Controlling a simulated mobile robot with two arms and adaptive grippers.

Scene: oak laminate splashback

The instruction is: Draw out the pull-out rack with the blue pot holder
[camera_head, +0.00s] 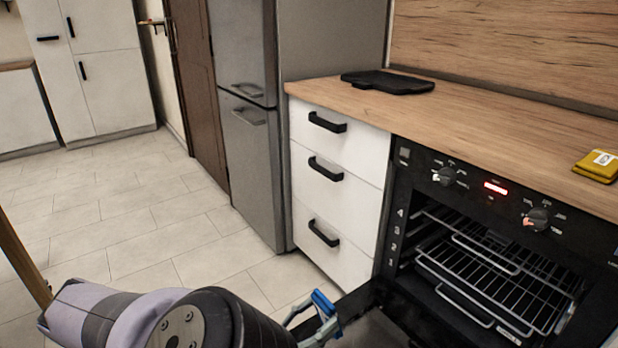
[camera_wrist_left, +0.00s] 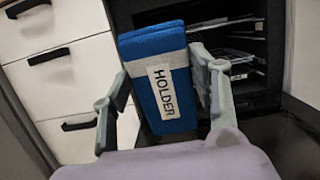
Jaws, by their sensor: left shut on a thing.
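The blue pot holder (camera_wrist_left: 175,62) is a folded cloth with a white label reading HOLDER. My left gripper (camera_wrist_left: 160,80) is shut on it in the left wrist view. In the head view only a little of the blue holder (camera_head: 323,303) shows beside the gripper (camera_head: 314,320), low at the centre, left of the oven. The pull-out rack (camera_head: 500,272) is a wire grid inside the open oven. It lies inside the oven cavity, to the right of my left gripper and apart from it. My right gripper is not in view.
The oven door (camera_head: 375,325) is folded down, partly hidden by my left arm. White drawers (camera_head: 335,190) with black handles stand left of the oven. A yellow labelled cloth (camera_head: 597,166) and a black board (camera_head: 388,82) lie on the wooden counter (camera_head: 470,115). Floor is clear at left.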

